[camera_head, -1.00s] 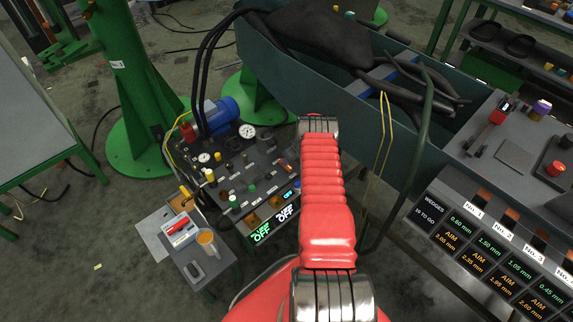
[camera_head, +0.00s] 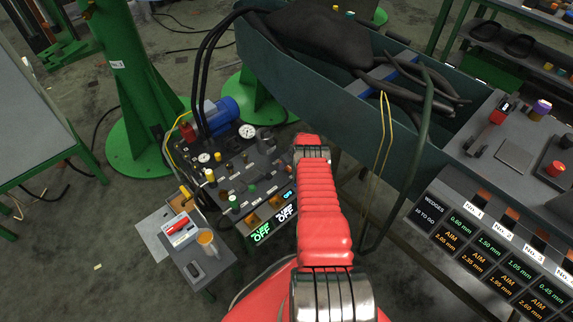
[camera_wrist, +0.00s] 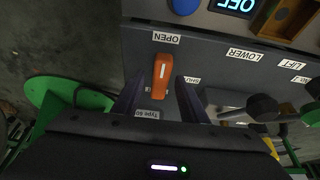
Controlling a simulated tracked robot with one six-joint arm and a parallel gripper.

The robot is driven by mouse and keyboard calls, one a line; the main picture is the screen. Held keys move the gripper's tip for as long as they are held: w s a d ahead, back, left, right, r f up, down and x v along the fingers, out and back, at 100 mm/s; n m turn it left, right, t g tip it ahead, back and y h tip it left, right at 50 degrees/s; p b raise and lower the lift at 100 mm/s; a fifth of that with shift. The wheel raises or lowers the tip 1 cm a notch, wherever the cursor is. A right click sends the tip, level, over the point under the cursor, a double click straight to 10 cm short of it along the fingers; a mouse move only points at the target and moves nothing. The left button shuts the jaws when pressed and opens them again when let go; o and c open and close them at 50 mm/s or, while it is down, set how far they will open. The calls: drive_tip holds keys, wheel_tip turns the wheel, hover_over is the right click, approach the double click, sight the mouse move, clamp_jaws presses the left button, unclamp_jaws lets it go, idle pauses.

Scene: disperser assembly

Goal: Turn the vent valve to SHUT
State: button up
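The vent valve's orange handle (camera_wrist: 162,77) shows in the wrist view on a grey panel. Its long side runs up and down in the picture, with one end toward the OPEN label (camera_wrist: 166,38). A partly hidden label beginning SHU (camera_wrist: 193,80) is to the handle's right. My gripper (camera_wrist: 160,82) is open, with one dark finger on each side of the handle. Gaps show between fingers and handle; I cannot tell whether the fingertips are level with it. In the head view my arm hides the valve and the gripper.
LOWER (camera_wrist: 245,55) and LIFT (camera_wrist: 303,64) labels and dark round knobs (camera_wrist: 263,107) are right of the valve. Above is a panel with a blue display (camera_wrist: 236,5). In the head view the control console (camera_head: 235,185) stands left of my arm, and a long trough (camera_head: 300,75) behind it.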

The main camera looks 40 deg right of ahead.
drive_tip(key=shift+c, duration=0.4)
drive_tip(key=c, duration=0.9)
drive_tip(key=shift+a, duration=0.15)
clamp_jaws()
